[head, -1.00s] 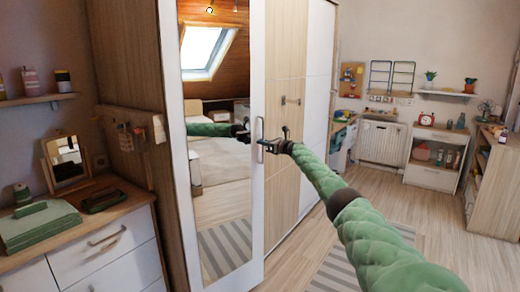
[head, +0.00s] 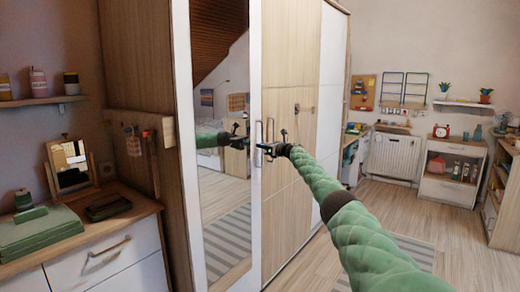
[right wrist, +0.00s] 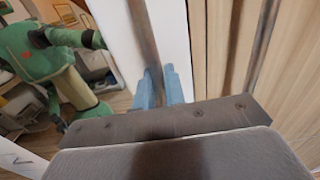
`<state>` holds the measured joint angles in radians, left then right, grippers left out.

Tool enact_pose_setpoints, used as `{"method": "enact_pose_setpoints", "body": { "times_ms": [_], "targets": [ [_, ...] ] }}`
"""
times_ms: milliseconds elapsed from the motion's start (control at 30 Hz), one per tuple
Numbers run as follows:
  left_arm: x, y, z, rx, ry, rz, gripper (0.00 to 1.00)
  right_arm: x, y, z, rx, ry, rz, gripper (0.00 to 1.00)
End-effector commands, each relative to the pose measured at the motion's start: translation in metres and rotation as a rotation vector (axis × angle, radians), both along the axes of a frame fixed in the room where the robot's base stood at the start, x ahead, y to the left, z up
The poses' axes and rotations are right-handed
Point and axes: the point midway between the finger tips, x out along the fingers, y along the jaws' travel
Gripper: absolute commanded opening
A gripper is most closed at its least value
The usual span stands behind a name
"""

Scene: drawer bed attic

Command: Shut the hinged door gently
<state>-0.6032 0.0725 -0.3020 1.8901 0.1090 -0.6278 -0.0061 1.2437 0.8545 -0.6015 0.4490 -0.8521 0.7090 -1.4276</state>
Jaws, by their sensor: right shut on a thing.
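The hinged door (head: 255,210) is a tall white-framed wardrobe door with a mirror (head: 222,185), in the middle of the head view. Its upright bar handle (head: 257,131) is near its right edge. My right gripper (head: 264,149) is shut on the handle. In the right wrist view, its blue fingertips (right wrist: 164,87) sit on either side of the dark handle bar (right wrist: 144,35). The door stands at an angle to the wardrobe front; the exact gap behind it is hidden. My left gripper is not in view; the mirror reflects a green arm.
Wood-toned wardrobe panels (head: 285,190) with another handle stand just right of the door. A dresser (head: 105,250) with a green box and small mirror is at the left. Open floor (head: 300,262) with a striped rug lies at the right, before a radiator (head: 391,156).

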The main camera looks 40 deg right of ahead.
Motion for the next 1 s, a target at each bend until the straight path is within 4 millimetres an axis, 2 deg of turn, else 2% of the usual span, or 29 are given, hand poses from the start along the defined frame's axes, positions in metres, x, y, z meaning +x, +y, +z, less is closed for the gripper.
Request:
{"method": "enact_pose_setpoints", "body": {
  "times_ms": [500,533,600,1000],
  "targets": [
    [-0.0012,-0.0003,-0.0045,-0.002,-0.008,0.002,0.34,0.0001,-0.0019,0.0072,0.001,-0.009,-0.007,0.0],
    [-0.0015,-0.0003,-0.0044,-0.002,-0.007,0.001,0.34,0.0001,-0.0018,0.0072,0.001,-0.009,-0.007,0.18],
    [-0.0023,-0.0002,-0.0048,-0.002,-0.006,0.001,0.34,0.0002,-0.0014,0.0069,0.001,-0.009,-0.006,0.28],
    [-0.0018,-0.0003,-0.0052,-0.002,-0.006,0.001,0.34,0.0008,0.0005,0.003,0.001,-0.004,-0.002,0.28]
  ]
}}
